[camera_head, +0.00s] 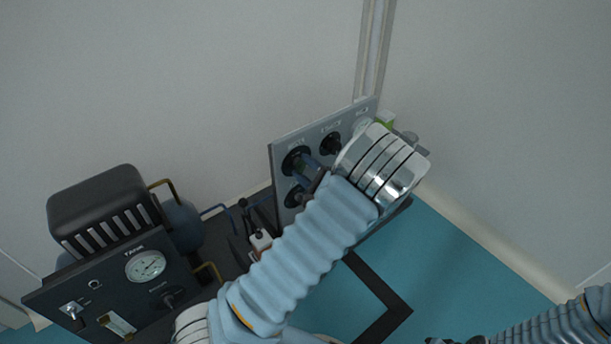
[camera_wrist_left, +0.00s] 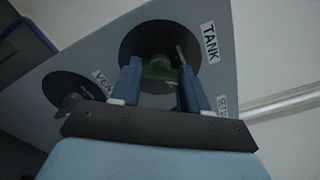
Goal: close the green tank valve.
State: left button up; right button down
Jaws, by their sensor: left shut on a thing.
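The green tank valve (camera_wrist_left: 160,72) sits in a round dark recess next to a label reading TANK in the left wrist view. My left gripper (camera_wrist_left: 162,80) has its two blue fingers on either side of the green handle and is shut on it. In the head view the left gripper (camera_head: 308,164) reaches the upper left knob of the grey valve panel (camera_head: 282,148); my forearm and wrist cover part of the panel. My right gripper (camera_head: 452,341) barely shows at the bottom edge, away from the panel, and its fingers cannot be made out.
A second dark knob (camera_wrist_left: 66,90) with a partly hidden label is beside the tank valve. Another black knob (camera_head: 331,144) is to its right in the head view. A dark machine with a gauge (camera_head: 145,266) stands at the left. Blue floor (camera_head: 465,270) is open at the right.

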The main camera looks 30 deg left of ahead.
pick_arm(q)
jog(key=n+b, duration=0.6)
jog(key=b, duration=0.1)
jog(key=shift+f+n, duration=0.15)
jog(key=shift+n, duration=0.25)
dwell(0.3)
jog(key=o, duration=1.1)
jog(key=shift+c, duration=0.2)
jog(key=shift+d, duration=0.1)
jog(key=p+v, duration=0.1)
jog(key=v, duration=1.2)
jog(key=shift+s+d, duration=0.2)
jog(key=shift+d, duration=0.1)
